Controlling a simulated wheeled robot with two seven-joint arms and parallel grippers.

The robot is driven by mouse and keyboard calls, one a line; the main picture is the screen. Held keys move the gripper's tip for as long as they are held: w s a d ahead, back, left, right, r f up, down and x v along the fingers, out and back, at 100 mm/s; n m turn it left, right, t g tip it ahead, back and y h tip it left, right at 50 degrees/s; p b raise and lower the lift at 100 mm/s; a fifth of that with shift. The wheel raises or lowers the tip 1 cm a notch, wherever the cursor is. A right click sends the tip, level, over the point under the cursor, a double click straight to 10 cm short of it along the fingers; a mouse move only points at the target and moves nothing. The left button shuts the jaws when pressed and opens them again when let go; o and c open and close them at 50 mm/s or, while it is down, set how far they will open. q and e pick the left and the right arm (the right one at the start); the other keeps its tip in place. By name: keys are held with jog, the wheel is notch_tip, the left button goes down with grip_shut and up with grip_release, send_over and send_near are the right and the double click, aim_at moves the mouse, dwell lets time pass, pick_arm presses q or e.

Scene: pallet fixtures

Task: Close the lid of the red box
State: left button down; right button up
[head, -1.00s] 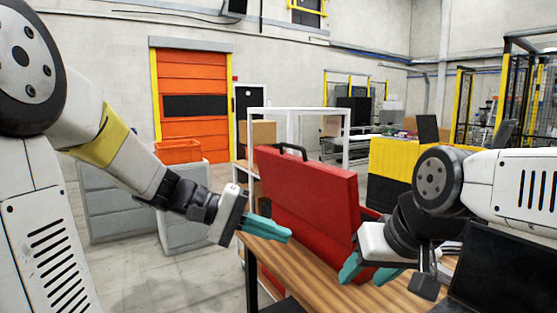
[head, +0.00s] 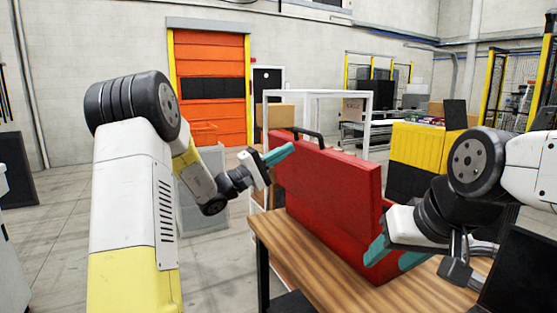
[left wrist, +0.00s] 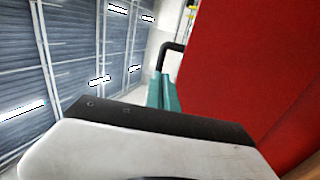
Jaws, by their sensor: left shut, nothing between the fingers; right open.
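The red box (head: 330,205) stands on the wooden table with its lid raised upright and a black handle (head: 301,133) on the lid's top edge. My left gripper (head: 278,154) is shut and empty, at the upper left edge of the lid near the handle. In the left wrist view its teal fingers (left wrist: 161,92) lie beside the red lid (left wrist: 245,70), below the black handle (left wrist: 172,52); whether they touch is unclear. My right gripper (head: 391,257) is open at the right side of the box, low near the table. The box's inside is mostly hidden behind the lid.
The wooden table (head: 310,265) has free room in front of the box. A black screen or panel (head: 515,275) is at the right front. A white frame (head: 318,95) and a yellow and black crate (head: 415,150) stand behind.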

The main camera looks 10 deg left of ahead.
aim_at(310, 135)
pick_arm(q)
jog(key=x, duration=0.6)
jog(key=shift+d, duration=0.15)
jog(key=shift+w, duration=0.1)
